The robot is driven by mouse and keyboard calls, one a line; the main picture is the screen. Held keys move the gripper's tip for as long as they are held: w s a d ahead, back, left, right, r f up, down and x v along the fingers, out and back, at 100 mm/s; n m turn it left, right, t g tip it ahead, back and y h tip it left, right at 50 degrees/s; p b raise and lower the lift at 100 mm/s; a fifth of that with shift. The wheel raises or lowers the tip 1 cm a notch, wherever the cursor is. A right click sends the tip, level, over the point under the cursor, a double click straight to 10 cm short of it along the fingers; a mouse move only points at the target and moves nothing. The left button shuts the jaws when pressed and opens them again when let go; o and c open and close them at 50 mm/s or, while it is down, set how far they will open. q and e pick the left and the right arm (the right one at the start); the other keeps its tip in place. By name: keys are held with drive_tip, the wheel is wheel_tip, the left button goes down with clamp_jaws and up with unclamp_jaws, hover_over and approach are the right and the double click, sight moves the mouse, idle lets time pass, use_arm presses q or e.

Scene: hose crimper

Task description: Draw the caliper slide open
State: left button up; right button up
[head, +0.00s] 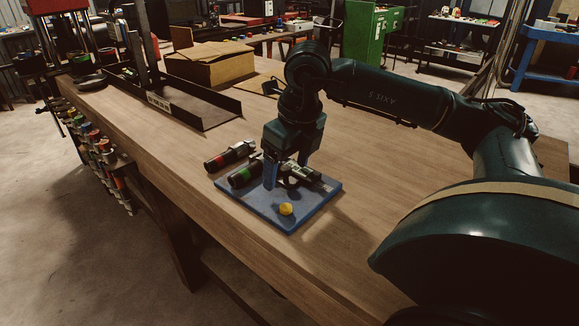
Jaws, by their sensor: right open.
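A blue mat or tray (262,209) lies near the table's front edge. On its right half lies a dark and silvery item (309,174), which looks like the caliper; its slide cannot be made out at this size. My right gripper (287,172) points down over the mat, its fingers apart. One finger is in front of the item's left end and hides part of it. I cannot tell whether the fingers touch it. My left gripper is not in view.
A black cylinder with a green band (242,174) lies left of the gripper; one with a red band (229,156) lies behind it. A yellow round piece (286,209) sits at the mat's front. A cardboard box (210,66) and black tray (190,105) stand farther back.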

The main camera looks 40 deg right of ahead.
drive_tip(key=shift+r+p, duration=0.9)
drive_tip(key=shift+r, duration=0.25)
drive_tip(key=shift+r+p, duration=1.1)
drive_tip(key=shift+r, duration=0.4)
drive_tip(key=shift+r+p, duration=0.9)
drive_tip(key=shift+r, duration=0.25)
drive_tip(key=shift+r+p, duration=0.45)
drive_tip(key=shift+r, duration=0.3)
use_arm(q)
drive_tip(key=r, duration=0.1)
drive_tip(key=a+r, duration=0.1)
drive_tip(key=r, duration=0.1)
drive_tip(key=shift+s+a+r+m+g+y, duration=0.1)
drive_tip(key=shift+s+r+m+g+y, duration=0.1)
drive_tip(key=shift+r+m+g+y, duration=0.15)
